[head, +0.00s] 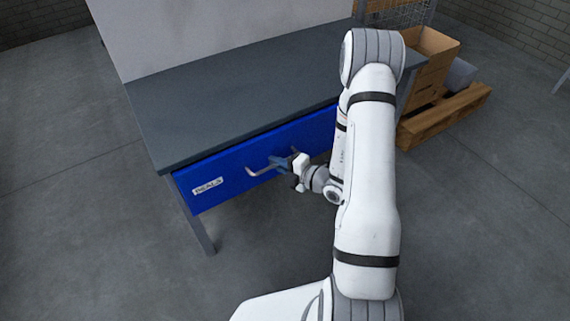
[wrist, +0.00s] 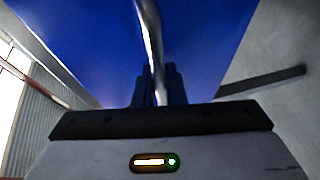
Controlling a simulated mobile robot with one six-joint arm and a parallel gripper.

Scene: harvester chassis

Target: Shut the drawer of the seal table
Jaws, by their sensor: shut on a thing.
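The seal table has a dark grey top (head: 220,95) and a blue drawer (head: 225,177) under its front edge, with a white "SEALS" label (head: 207,186) at the left of the drawer front. The drawer front stands close to the table's front edge; I cannot tell exactly how far it is open. A metal bar handle (head: 257,171) runs across the drawer front. My gripper (head: 279,163) is at the handle, with its fingers shut on it. In the wrist view the handle (wrist: 150,40) passes between the two dark fingers (wrist: 158,88), in front of the blue drawer face.
A table leg (head: 203,235) shows below the drawer's left end. The concrete floor at the left (head: 60,200) is clear.

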